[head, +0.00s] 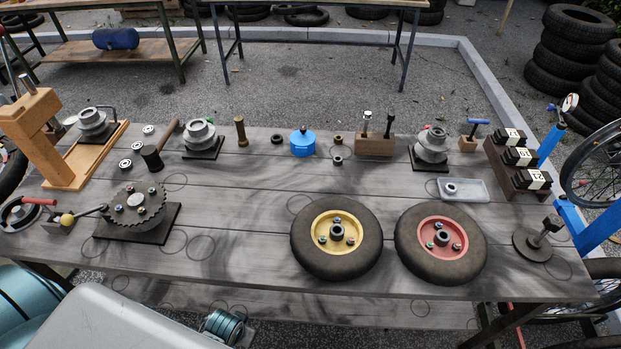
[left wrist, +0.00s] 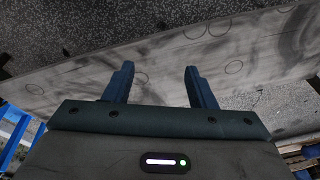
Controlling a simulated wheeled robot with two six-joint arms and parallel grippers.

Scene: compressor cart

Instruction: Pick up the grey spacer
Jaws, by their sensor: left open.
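Several small ring-shaped parts sit on the grey plank table (head: 240,240) in the head view. A small grey ring (head: 338,160) lies near the back middle, in front of a brownish ring (head: 338,140). A darker ring (head: 277,139) lies left of the blue pot. Another small light ring (head: 450,188) sits in a shallow grey tray at right. I cannot tell for sure which is the grey spacer. My left gripper (left wrist: 158,72) is open and empty in the left wrist view, with bare planks and drawn circles beyond its fingers. My right gripper is not in view.
Two wheels, yellow-hubbed (head: 337,238) and red-hubbed (head: 440,243), fill the front right. A blue pot (head: 303,144), a wooden block with upright tools (head: 375,145) and pulleys on stands (head: 200,138) line the back. A toothed disc (head: 135,205) stands left. The front-middle planks are mostly clear.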

